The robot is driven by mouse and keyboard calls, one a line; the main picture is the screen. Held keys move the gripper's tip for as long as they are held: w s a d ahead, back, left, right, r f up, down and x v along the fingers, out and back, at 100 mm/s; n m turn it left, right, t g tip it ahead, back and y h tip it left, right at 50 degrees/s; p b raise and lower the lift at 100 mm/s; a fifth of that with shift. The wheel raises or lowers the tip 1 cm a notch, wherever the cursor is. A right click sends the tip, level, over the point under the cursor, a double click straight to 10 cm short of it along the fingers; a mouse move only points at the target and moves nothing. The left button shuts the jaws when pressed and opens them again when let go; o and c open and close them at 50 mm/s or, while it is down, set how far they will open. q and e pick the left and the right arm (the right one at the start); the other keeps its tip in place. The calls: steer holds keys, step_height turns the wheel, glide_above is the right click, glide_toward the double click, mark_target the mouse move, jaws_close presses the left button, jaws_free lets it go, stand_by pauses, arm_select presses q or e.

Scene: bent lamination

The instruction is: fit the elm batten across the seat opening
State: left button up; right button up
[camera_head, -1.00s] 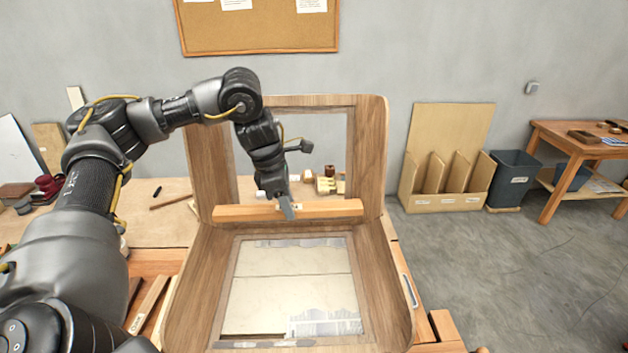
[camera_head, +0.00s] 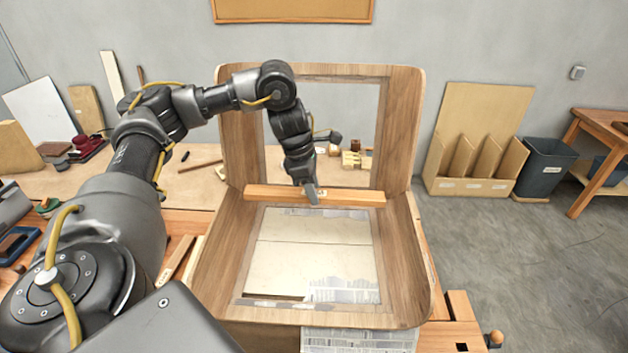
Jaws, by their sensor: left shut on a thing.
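The bent wooden chair shell (camera_head: 407,262) stands on the bench, with a square opening in its back and another in its seat. The seat opening (camera_head: 318,250) shows the pale bench surface and printed paper through it. The elm batten (camera_head: 353,198), an orange-brown strip, lies level across the shell near the bend between back and seat, behind the far edge of the seat opening. My left gripper (camera_head: 312,195) points down and is shut on the batten near its middle. I cannot tell whether the batten touches the shell. My right gripper is not in view.
The bench (camera_head: 193,178) carries small wooden blocks (camera_head: 352,160) behind the shell and loose strips (camera_head: 176,259) at its left. A vise handle (camera_head: 494,338) sticks out at front right. A divided wooden rack (camera_head: 474,160) and a dark bin (camera_head: 544,165) stand on the floor at right.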

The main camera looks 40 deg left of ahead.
arm_select(q)
steer(key=b+x, duration=0.1)
steer(key=x, duration=0.1)
steer(key=b+x, duration=0.1)
steer(key=b, duration=0.1)
steer(key=a+b+x, duration=0.1)
steer(key=b+x, duration=0.1)
steer(key=shift+s+f, duration=0.3)
steer(key=shift+f, duration=0.2)
steer(key=shift+f+b, duration=1.4)
steer(key=shift+f, duration=0.6)
steer(key=shift+d, duration=0.15)
steer(key=shift+f, duration=0.45)
steer(key=o, duration=1.2)
steer(key=shift+c, duration=0.2)
